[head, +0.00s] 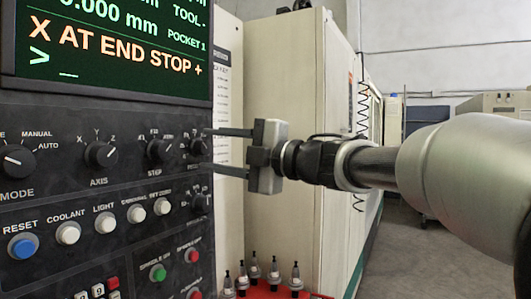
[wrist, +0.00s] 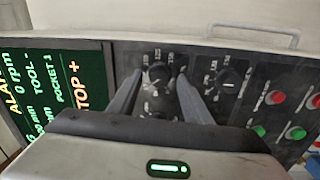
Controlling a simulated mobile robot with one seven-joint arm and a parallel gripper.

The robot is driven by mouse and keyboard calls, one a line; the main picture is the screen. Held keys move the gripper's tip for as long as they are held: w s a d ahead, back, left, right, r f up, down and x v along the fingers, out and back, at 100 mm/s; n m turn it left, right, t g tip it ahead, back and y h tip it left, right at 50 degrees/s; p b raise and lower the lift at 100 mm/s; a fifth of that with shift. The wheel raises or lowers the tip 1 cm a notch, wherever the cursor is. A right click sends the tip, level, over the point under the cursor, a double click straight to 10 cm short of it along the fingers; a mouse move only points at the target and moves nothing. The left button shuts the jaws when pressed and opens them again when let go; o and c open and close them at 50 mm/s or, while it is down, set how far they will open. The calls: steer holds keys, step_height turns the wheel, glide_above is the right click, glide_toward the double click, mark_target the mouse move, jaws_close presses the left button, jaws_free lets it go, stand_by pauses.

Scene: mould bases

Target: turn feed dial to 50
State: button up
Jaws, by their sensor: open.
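Two dark knobs sit at the right of the black control panel; I cannot read their names, so which is the feed dial is unclear. The upper right dial (head: 197,147) has my gripper (head: 211,150) in front of it, one finger above and one below. In the wrist view this dial (wrist: 158,75) shows between the two open fingertips (wrist: 160,76), with a gap on each side. Whether the fingers reach past its face is unclear. The lower right dial (head: 201,201) is clear of the fingers; it also shows in the wrist view (wrist: 230,81).
The step dial (head: 160,150), axis dial (head: 101,154) and mode dial (head: 15,160) lie to the left. A screen (head: 110,50) reads "X AT END STOP". Push buttons (head: 68,233) line the panel below. Tool holders stand on a red tray (head: 262,294).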

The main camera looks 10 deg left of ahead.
steer(key=v, duration=1.7)
steer(key=shift+s+d+r, duration=0.1)
